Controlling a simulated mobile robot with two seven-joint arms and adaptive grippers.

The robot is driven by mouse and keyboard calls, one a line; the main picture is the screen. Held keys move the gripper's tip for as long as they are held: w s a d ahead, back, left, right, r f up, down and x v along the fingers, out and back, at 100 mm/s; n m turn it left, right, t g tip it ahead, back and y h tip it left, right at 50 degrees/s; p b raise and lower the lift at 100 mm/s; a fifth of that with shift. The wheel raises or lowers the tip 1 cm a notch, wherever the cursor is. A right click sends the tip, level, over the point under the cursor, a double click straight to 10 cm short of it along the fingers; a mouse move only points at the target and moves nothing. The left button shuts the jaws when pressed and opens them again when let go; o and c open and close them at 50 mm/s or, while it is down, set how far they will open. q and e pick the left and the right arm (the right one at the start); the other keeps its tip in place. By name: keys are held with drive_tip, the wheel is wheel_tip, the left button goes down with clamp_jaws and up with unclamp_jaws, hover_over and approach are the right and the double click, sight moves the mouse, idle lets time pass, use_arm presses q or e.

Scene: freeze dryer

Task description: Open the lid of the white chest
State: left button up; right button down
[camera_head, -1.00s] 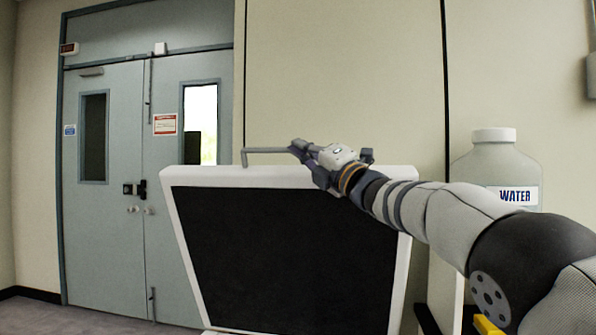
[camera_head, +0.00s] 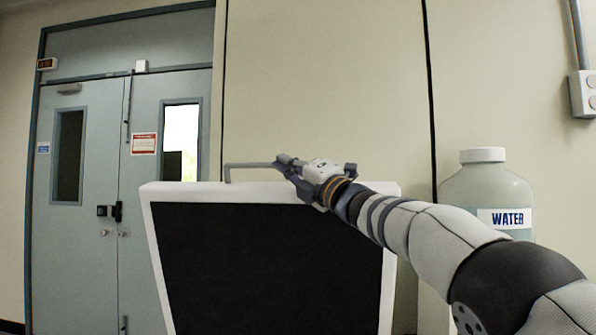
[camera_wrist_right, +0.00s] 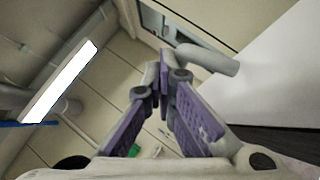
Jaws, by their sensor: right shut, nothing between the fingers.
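The white chest's lid (camera_head: 270,260) stands raised, near upright, in the head view. Its dark inner panel faces me inside a white rim (camera_head: 170,190). A grey bar handle (camera_head: 248,165) shows over the rim's top left. My right gripper (camera_head: 283,162) is at the lid's top edge, at the right end of the bar. In the right wrist view its purple-padded fingers (camera_wrist_right: 158,92) are shut with nothing between them. The grey bar (camera_wrist_right: 212,60) lies just beyond the tips; I cannot tell whether they touch. The chest body is out of view. My left gripper is not in view.
A large bottle labelled WATER (camera_head: 487,193) stands at the right, behind my right arm. Grey double doors (camera_head: 90,225) are at the back left. A plain beige wall (camera_head: 320,90) is behind the lid.

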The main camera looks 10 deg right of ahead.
drive_tip(key=v, duration=1.1)
drive_tip(key=shift+s+d, duration=0.2)
drive_tip(key=shift+s, duration=0.15)
